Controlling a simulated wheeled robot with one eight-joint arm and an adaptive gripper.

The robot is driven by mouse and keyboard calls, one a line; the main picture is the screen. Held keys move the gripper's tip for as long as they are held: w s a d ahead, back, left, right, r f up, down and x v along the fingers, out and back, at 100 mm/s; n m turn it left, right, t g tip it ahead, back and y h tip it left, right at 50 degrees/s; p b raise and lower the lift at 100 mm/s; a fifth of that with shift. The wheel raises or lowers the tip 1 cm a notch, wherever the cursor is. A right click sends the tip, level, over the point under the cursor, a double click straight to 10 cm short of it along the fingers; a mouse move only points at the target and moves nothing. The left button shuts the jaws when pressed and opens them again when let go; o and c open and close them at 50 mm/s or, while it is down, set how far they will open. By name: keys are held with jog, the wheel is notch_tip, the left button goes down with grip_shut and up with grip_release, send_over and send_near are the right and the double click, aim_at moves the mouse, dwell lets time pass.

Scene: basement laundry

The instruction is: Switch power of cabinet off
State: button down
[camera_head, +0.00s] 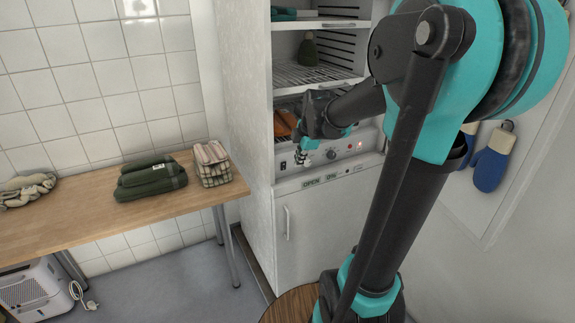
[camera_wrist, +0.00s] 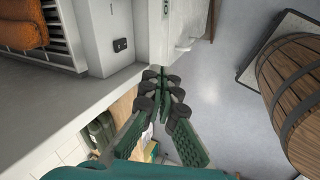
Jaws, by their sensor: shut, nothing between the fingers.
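The cabinet (camera_head: 245,130) is tall and white, with open shelves above a control panel. The panel carries a small dark switch (camera_head: 284,164) at its left end, a round knob (camera_head: 331,154) and a lit red lamp (camera_head: 360,146). The switch also shows in the wrist view (camera_wrist: 120,45) as a black rocker on the white front; its setting is too small to tell. My gripper (camera_head: 303,157) is shut and empty in front of the panel, to the right of the switch. In the wrist view its fingertips (camera_wrist: 163,80) are together, apart from the switch.
Below the panel is a cabinet door with a handle (camera_head: 287,222). A wooden table (camera_head: 85,215) with folded green towels (camera_head: 150,178) stands left. A wooden barrel (camera_wrist: 300,85) stands near the cabinet. An orange item (camera_head: 284,122) lies on the lower shelf. Blue mitts (camera_head: 490,168) hang right.

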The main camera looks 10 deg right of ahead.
aim_at(286, 163)
jog(key=shift+w+r+n, duration=0.4)
jog(key=shift+w+n, duration=0.15)
jog(key=shift+n, duration=0.05)
jog(key=shift+w+r+n, duration=0.35)
jog(key=shift+w+n, duration=0.2)
jog(key=shift+n, duration=0.05)
jog(key=x, duration=0.3)
jog(key=w+x, duration=0.1)
jog(key=x, duration=0.3)
jog(key=w+a+r+x, duration=0.1)
jog(key=x, duration=0.3)
jog(key=shift+w, duration=0.1)
jog(key=shift+w+a+r, duration=0.1)
jog(key=shift+w+r, duration=0.05)
jog(key=shift+w, duration=0.45)
jog(key=shift+w+a+r, duration=0.15)
jog(key=shift+w, duration=0.25)
jog(key=shift+r, duration=0.15)
